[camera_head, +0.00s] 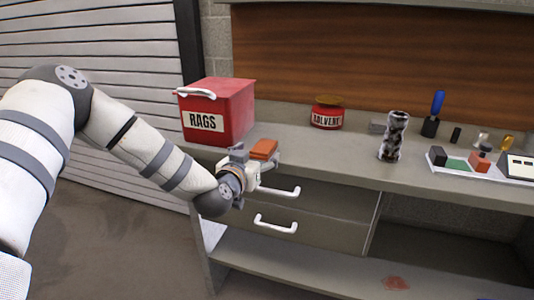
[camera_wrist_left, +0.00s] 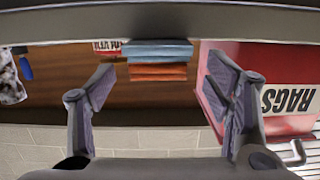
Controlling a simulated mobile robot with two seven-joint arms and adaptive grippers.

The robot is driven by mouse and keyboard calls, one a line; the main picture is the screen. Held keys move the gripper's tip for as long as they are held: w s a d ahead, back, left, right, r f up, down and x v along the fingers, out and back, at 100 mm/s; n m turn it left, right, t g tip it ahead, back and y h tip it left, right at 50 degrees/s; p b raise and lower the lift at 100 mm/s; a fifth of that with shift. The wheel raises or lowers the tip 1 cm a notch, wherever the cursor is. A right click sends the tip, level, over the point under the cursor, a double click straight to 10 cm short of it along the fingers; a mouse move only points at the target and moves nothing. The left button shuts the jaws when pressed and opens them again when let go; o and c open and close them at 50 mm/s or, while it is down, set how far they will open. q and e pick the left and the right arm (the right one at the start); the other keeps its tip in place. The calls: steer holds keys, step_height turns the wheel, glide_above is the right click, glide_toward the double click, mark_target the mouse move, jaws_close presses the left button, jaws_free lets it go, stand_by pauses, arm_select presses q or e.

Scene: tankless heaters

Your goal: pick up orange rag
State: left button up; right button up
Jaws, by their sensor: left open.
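The orange rag (camera_head: 264,148) lies folded on the workbench, just right of the red RAGS box. In the left wrist view, which shows the scene upside down, the orange rag (camera_wrist_left: 157,72) appears in a small stack with a blue folded layer. My left gripper (camera_head: 252,168) is at the bench's front edge, close to the rag and partly in front of it. In the wrist view its fingers (camera_wrist_left: 162,85) are spread apart, with the stack between and beyond them; nothing is held. My right gripper is not in view.
The red RAGS box (camera_head: 218,110) stands close by on the left. White drawer handles (camera_head: 276,224) protrude below the bench top (camera_head: 335,158).

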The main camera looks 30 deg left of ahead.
mark_target(264, 146)
arm_select(q)
steer(key=b+x, duration=0.1)
steer(key=x, duration=0.3)
steer(key=shift+w, duration=0.35)
steer(key=shift+w+r, duration=0.15)
steer(key=shift+w, duration=0.2)
steer(key=c, duration=1.4)
steer(key=shift+o, duration=0.2)
